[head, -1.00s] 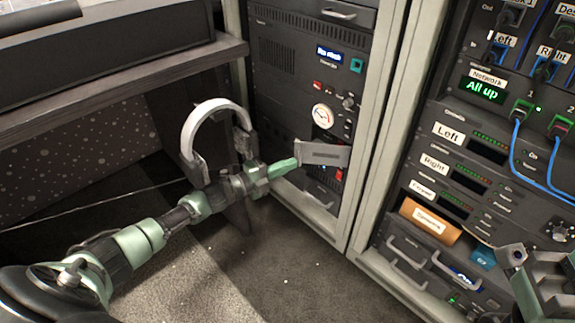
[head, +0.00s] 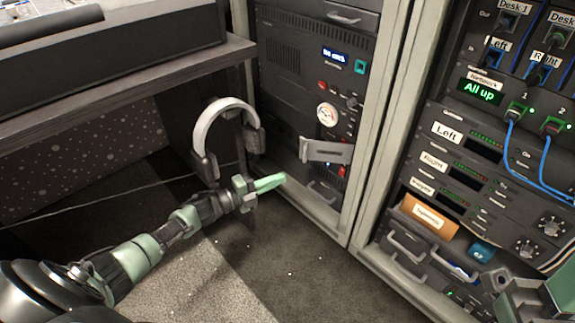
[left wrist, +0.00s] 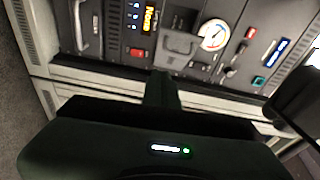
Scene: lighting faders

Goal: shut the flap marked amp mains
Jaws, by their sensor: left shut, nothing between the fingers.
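A grey flap (head: 325,151) stands out from the front of the left rack, below the round dial. Its marking is too small to read in the head view. A grey panel that looks like the same flap (left wrist: 178,42) shows in the left wrist view, beside the red switch. My left gripper (head: 270,183) is shut and empty, below and left of the flap, with a visible gap between them. Its dark fingers (left wrist: 163,90) also show in the left wrist view. Part of my right gripper (head: 498,281) shows at the lower right; its jaws are unclear.
A white headset (head: 222,115) hangs under the desk (head: 150,80), close above my left wrist. The right rack (head: 445,190) holds blue cables (head: 508,150) and an orange labelled piece (head: 428,216). The carpet in front is clear.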

